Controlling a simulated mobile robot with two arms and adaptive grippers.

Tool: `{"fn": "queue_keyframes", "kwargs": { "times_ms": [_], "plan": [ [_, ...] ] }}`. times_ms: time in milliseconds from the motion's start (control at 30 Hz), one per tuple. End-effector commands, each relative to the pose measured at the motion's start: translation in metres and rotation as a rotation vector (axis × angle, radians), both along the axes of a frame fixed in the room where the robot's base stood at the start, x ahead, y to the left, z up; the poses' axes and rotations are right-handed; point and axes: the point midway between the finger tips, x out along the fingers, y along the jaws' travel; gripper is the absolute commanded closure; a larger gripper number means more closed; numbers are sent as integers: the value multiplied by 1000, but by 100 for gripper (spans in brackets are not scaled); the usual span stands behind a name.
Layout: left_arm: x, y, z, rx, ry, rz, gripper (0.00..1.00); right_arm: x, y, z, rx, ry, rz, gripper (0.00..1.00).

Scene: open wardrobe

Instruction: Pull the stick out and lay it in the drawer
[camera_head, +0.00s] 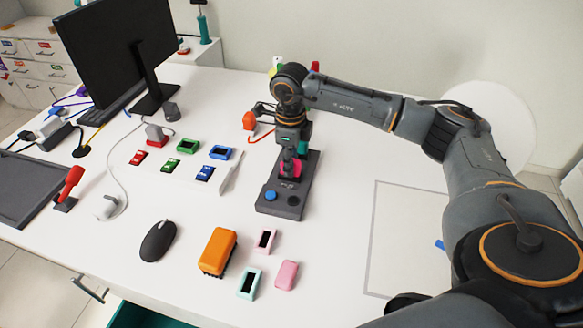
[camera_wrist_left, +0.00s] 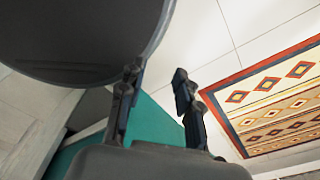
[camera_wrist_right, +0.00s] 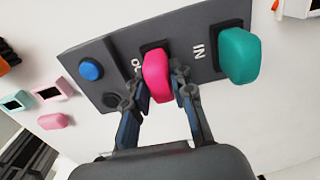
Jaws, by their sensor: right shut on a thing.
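A pink stick (camera_wrist_right: 157,75) stands in a slot of a dark grey box (camera_wrist_right: 97,52), beside partly covered lettering. My right gripper (camera_wrist_right: 158,90) is shut on this stick from its two sides. In the head view the box (camera_head: 268,203) stands mid-table, with my right gripper (camera_head: 290,158) over the pink stick (camera_head: 284,168). A teal stick (camera_wrist_right: 240,55) sits in the box's other slot, by the letters "IN". The teal-lined drawer (camera_head: 140,316) is open at the desk's front edge, mostly cut off. My left gripper (camera_wrist_left: 155,92) is open and empty near a teal surface (camera_wrist_left: 80,155).
An orange block (camera_head: 218,250), a black mouse (camera_head: 158,240) and small pink and mint pieces (camera_head: 249,283) lie between box and drawer. Several coloured blocks stand left of the box. A monitor (camera_head: 118,45) stands behind. The outlined table area (camera_head: 400,235) at right is mostly clear.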

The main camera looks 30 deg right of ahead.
Motion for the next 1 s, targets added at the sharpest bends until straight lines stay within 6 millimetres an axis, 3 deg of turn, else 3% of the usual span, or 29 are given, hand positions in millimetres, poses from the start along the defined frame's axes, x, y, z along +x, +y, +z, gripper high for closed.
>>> {"fn": "queue_keyframes", "kwargs": {
  "times_ms": [1000],
  "plan": [
    [1,2,6,2,-1,0,66,0,0,12,1,-1,0,100]
  ]
}}
